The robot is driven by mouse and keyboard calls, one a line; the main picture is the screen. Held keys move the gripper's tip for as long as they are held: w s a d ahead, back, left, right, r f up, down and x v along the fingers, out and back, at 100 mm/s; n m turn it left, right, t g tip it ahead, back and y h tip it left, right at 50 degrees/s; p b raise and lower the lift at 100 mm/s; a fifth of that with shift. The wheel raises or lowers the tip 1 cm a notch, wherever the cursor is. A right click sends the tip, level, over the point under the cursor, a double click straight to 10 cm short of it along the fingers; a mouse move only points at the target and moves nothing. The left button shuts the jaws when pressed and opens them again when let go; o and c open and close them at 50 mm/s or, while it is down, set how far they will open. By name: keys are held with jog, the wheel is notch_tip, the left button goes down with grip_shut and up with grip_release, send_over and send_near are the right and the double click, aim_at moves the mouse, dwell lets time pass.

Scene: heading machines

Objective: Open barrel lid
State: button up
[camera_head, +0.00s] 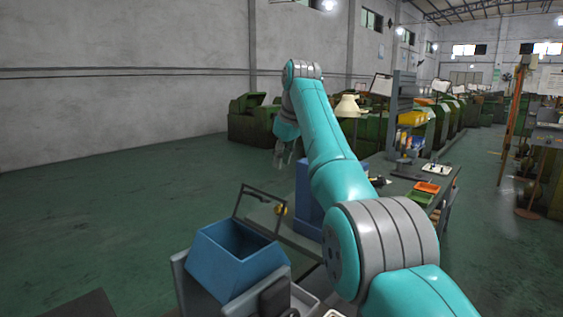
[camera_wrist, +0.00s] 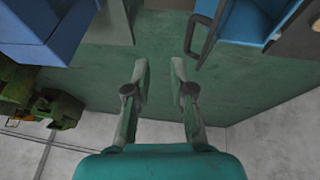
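My gripper (camera_head: 284,157) hangs at the end of my raised teal arm, in the air left of a blue box. In the wrist view, my gripper (camera_wrist: 160,66) shows two fingers standing apart with only green floor between them. It is open and empty. I cannot make out a barrel or a barrel lid for certain in either view. The blue box (camera_head: 303,200) stands behind my arm, which partly hides it. The blue box also shows at the upper left of the wrist view (camera_wrist: 60,25).
An open blue bin (camera_head: 235,275) with a dark frame (camera_head: 262,193) beside it is at the lower middle; the bin also shows in the wrist view (camera_wrist: 245,28). A workbench (camera_head: 405,178) with trays is right. Green machines (camera_head: 253,118) line the back. The left floor is clear.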

jog(key=v, duration=1)
jog(key=shift+r, duration=0.3)
jog(key=shift+s+d, duration=0.1)
jog(key=shift+d, duration=0.05)
